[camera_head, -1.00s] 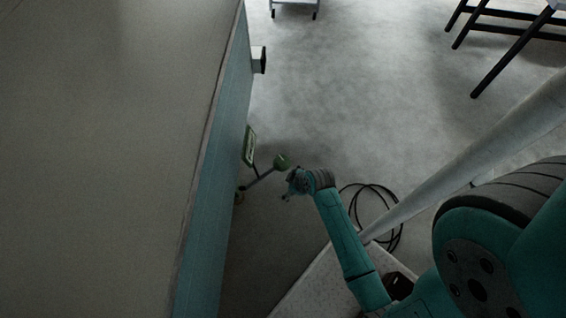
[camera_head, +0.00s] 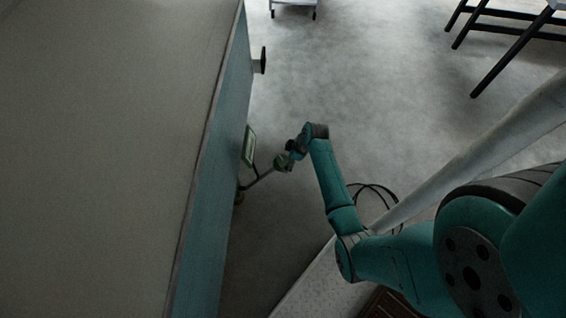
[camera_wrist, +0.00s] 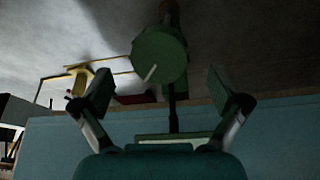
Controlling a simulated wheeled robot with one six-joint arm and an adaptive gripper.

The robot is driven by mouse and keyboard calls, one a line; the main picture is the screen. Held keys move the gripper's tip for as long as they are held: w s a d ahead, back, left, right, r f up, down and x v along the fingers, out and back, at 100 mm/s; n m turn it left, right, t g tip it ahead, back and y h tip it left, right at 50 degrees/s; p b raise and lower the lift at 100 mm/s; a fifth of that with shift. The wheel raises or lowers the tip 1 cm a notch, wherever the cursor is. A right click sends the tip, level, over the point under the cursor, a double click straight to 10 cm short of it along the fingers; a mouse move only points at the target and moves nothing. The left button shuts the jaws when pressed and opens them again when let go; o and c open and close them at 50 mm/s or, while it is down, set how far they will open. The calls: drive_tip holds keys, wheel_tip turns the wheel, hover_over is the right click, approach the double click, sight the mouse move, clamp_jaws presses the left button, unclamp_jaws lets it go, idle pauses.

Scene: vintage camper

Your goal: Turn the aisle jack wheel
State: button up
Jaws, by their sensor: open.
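The jack wheel appears to be the green round knob (camera_head: 281,164) on a thin arm reaching out low from the teal side panel. In the wrist view the green knob (camera_wrist: 160,55) faces me, with a pale line on its face. My gripper (camera_head: 290,155) is at the knob's upper right in the head view. In the wrist view its two fingers (camera_wrist: 160,92) are spread wide, one on each side below the knob, and hold nothing. Whether either finger touches the knob cannot be told.
The teal side panel (camera_head: 212,190) runs along the left, with a green-framed plate (camera_head: 249,146) and a dark knob (camera_head: 263,60) on it. Black cable (camera_head: 378,190) lies coiled on the floor beside a pale pole (camera_head: 470,160).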

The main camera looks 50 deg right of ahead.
sight(284, 162)
drive_tip(key=shift+x, duration=2.6)
drive_tip(key=c, duration=1.2)
